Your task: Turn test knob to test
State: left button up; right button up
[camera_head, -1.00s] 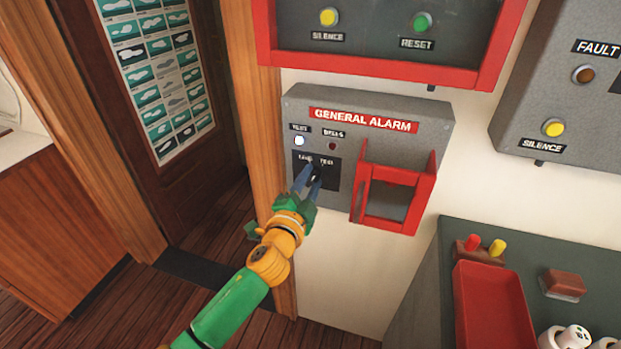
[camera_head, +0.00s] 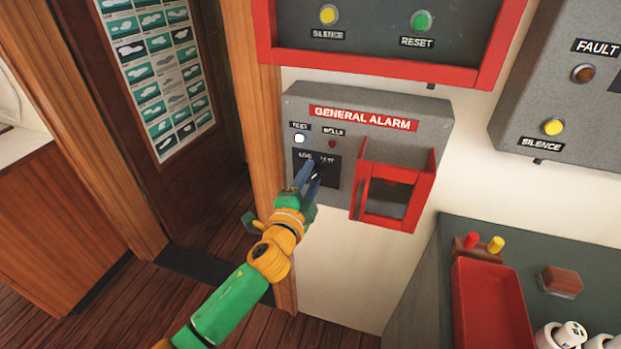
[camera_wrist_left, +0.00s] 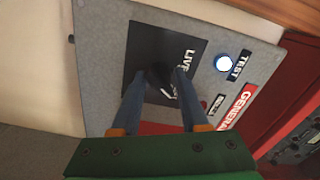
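The grey general alarm panel (camera_head: 430,118) is on the wall in the head view. Its black test knob (camera_head: 318,169) sits on a dark plate marked LIVE and TEST. In the left wrist view the knob (camera_wrist_left: 160,74) lies between the two blue fingertips of my left gripper (camera_wrist_left: 164,78). A white pointer mark slants down and right on the knob. The fingers are apart, one on each side; whether they press on the knob is unclear. My left gripper (camera_head: 309,176) partly covers the knob in the head view. The lamp under the test label (camera_head: 299,138) glows white.
A red frame (camera_head: 392,190) sticks out right of the knob. A red-edged panel (camera_head: 375,75) hangs above. A wooden post (camera_head: 262,120) stands close on the left. A console with a red tray (camera_head: 490,310) is at lower right.

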pick_arm(q)
jog(key=shift+o, duration=1.3)
jog(key=shift+w, duration=0.1)
jog(key=v, duration=0.7)
jog(key=s+a+f+n+g+y, duration=0.1)
jog(key=s+a+f+n+g, duration=0.2)
jog(key=f, duration=0.8)
jog(key=s+a+f+n+g+y, duration=0.2)
jog(key=s+a+f, duration=0.15)
jog(key=f, duration=0.65)
jog(key=s+a+f+n+g+y, duration=0.1)
jog(key=s+a+f+n+g, duration=0.25)
jog(key=f, duration=0.75)
jog(key=s+a+f+n+g, duration=0.2)
jog(key=s+f, duration=0.3)
jog(key=s, duration=0.5)
jog(key=s+a+f+n+g+y, duration=0.1)
jog(key=s+f, duration=0.4)
jog(key=s, duration=0.6)
jog(key=s+a+f+n+g, duration=0.3)
jog(key=s+f+n+g, duration=0.1)
jog(key=s, duration=0.6)
jog(key=shift+s+a+f+g+y, duration=0.2)
jog(key=shift+a+f+g+y, duration=0.15)
jog(key=shift+f, duration=0.45)
